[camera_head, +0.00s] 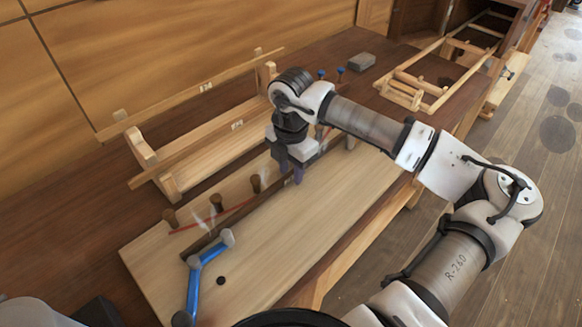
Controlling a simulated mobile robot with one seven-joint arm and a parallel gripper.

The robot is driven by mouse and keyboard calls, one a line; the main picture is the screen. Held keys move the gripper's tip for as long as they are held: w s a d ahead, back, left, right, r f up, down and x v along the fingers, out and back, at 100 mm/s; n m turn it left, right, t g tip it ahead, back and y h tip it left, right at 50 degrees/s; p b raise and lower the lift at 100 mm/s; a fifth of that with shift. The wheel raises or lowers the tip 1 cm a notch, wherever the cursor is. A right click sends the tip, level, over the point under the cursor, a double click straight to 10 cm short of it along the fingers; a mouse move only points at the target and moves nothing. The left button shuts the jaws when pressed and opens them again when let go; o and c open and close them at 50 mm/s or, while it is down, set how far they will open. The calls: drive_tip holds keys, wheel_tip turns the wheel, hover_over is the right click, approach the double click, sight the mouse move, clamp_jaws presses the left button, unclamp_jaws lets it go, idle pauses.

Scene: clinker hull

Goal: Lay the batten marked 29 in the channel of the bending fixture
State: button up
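A long dark brown batten (235,224) runs diagonally over the pale board of the bending fixture (285,235). Wisps of steam show near its lower left end. I cannot read a number on it. The batten lies in front of the fixture's row of brown pegs (256,184) and a red strip (233,214). I cannot tell whether it rests in the channel or is held just above it.
A wooden rack (146,150) behind the fixture carries pale battens (160,108) with small, unreadable labels. A blue lever clamp (207,258) stands at the fixture's near left end. A grey block (361,61) and a wooden frame (408,92) lie farther along the bench.

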sight(291, 172)
drive_tip(key=shift+r+p, duration=0.25)
drive_tip(key=shift+p, duration=0.05)
drive_tip(key=shift+r+b, duration=0.4)
wheel_tip(291, 172, up, 11)
drive_tip(key=b, duration=0.2)
drive_tip(key=shift+b, duration=0.35)
